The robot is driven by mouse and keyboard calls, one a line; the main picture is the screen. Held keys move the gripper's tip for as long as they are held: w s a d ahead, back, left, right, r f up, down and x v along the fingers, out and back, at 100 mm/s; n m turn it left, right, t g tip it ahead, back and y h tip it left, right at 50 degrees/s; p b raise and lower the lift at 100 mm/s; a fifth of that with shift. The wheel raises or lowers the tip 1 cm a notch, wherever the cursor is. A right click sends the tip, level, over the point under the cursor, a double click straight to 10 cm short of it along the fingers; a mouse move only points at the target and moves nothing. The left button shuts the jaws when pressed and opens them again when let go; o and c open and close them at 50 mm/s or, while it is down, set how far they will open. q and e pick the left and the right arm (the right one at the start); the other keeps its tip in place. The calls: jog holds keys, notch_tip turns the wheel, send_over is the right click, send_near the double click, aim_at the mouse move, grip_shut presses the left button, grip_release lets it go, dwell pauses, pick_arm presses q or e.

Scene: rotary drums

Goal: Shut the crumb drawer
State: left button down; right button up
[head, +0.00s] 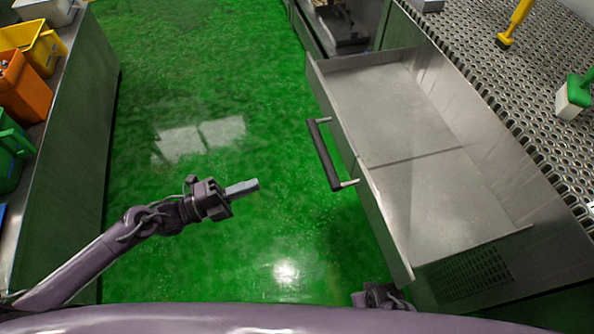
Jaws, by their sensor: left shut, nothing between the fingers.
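The crumb drawer (425,180) is a wide, shallow grey metal tray, pulled well out of the steel machine on the right. It looks empty. Its front panel (365,180) faces left and carries a dark bar handle (325,155) on two metal posts. My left gripper (252,187) is shut and empty over the green floor, left of the handle and apart from it. My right gripper (383,296) shows only in part at the bottom, near the drawer's near front corner. Its fingers are not clear, and I cannot tell whether it touches the drawer.
A perforated metal surface (480,60) tops the machine, with a yellow-handled tool (514,22) and a green-and-white brush (575,95) on it. A steel counter (75,110) on the left holds orange (22,88), yellow and green bins. The green floor between is clear.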

pick_arm(q)
jog(key=w+d+r+m+g+h+p, duration=0.1)
jog(key=w+d+r+m, duration=0.1)
jog(key=d, duration=1.1)
notch_tip(320, 180, up, 2)
jog(key=shift+w+d+r+p, duration=0.15)
jog(key=shift+w+d+p, duration=0.2)
jog(key=shift+w, duration=0.25)
pick_arm(e)
jog(key=f, duration=0.1)
jog(key=s+f, duration=0.1)
jog(key=f, duration=0.1)
jog(key=shift+s+d+f, duration=0.15)
jog(key=shift+s+d, duration=0.2)
jog(key=shift+s, duration=0.05)
jog(key=shift+f, duration=0.1)
